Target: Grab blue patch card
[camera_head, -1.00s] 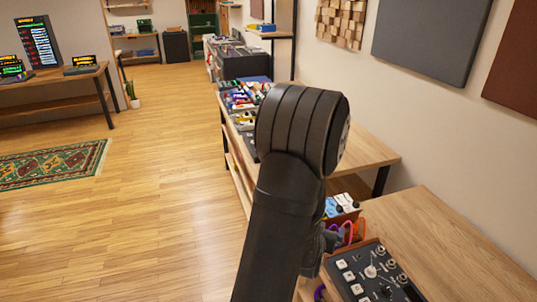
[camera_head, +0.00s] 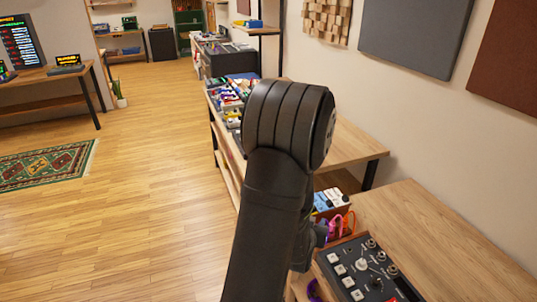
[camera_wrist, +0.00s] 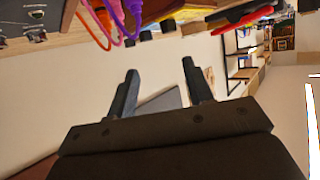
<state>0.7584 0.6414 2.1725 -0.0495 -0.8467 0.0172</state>
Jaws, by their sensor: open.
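Small blue and white card-like items (camera_head: 326,201) stand in a wooden holder on the right, just past my arm in the head view. I cannot tell for certain which of them is the blue patch card. In the wrist view, my gripper (camera_wrist: 158,82) is open, with nothing between its fingers. That view is tilted over. Pale wall and a grey panel show behind the fingers. In the head view my arm hides most of the gripper.
Orange, pink and purple cables (camera_head: 336,226) lie beside the holder and also show in the wrist view (camera_wrist: 118,18). A black panel with knobs and white buttons (camera_head: 357,268) sits on the near wooden table (camera_head: 440,235).

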